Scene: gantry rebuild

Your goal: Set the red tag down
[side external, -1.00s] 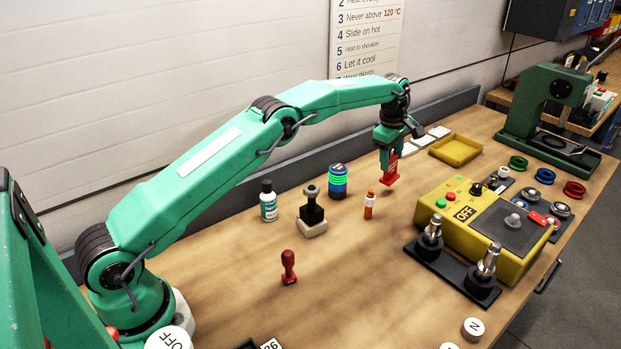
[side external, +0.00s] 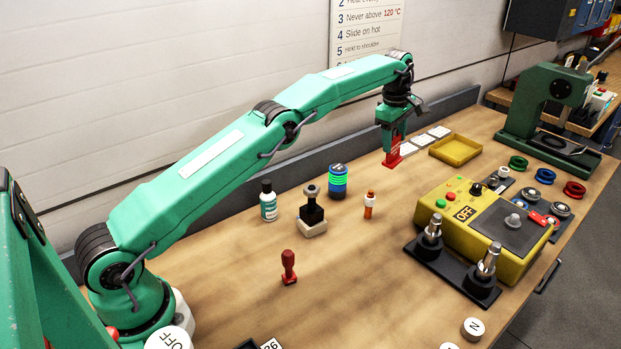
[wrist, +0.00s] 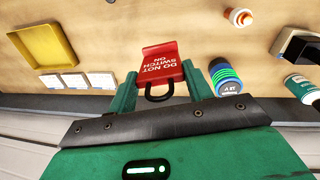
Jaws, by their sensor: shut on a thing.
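The red tag (side external: 393,154) is held upright in my gripper (side external: 393,146), toward the back of the table. Its foot is at or just above the wood; I cannot tell whether it touches. In the wrist view the red tag (wrist: 162,68) reads "DO NOT SWITCH ON" and has a dark loop at the gripper end. My gripper (wrist: 160,88) is shut on it, with a green finger on each side.
White cards (side external: 420,143) lie just right of the tag, with a yellow tray (side external: 456,150) beyond them. A yellow control box (side external: 470,225) is at right. Bare wood lies in front of the tag.

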